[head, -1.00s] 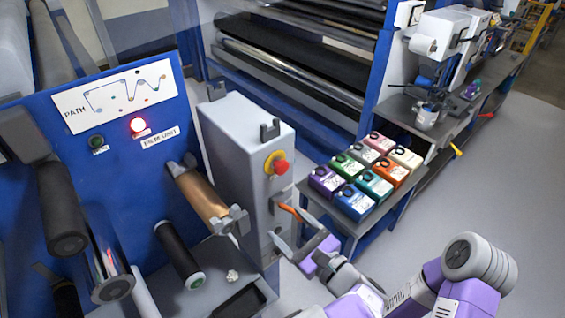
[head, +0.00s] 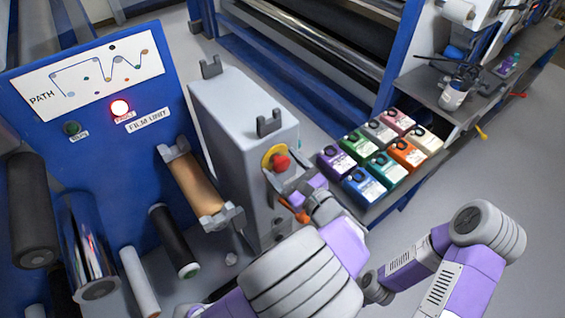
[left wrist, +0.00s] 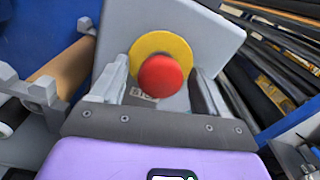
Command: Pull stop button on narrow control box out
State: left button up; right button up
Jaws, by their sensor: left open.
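The stop button (head: 281,162) is a red mushroom cap on a yellow ring, on the front of the narrow grey control box (head: 225,120). In the left wrist view the red button (left wrist: 165,76) shows in front of its yellow ring (left wrist: 160,45). My left gripper (head: 290,178) is open at the box front, just below and right of the button in the head view. In the left wrist view its two fingers (left wrist: 160,92) stand on either side of the button, with gaps visible. Depth between fingertips and button is hard to judge. I cannot make out my right gripper.
A blue film unit panel (head: 90,110) with a lit red lamp (head: 120,108) and rollers stands at left. A copper roller (head: 195,185) sits close beside the box. Several coloured cartons (head: 380,160) stand on a shelf at right. An orange item (head: 293,211) lies below the gripper.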

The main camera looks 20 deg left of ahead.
pick_arm(q)
jog(key=shift+w+a, duration=0.25)
jog(key=shift+a, duration=0.05)
jog(key=shift+s, duration=0.1)
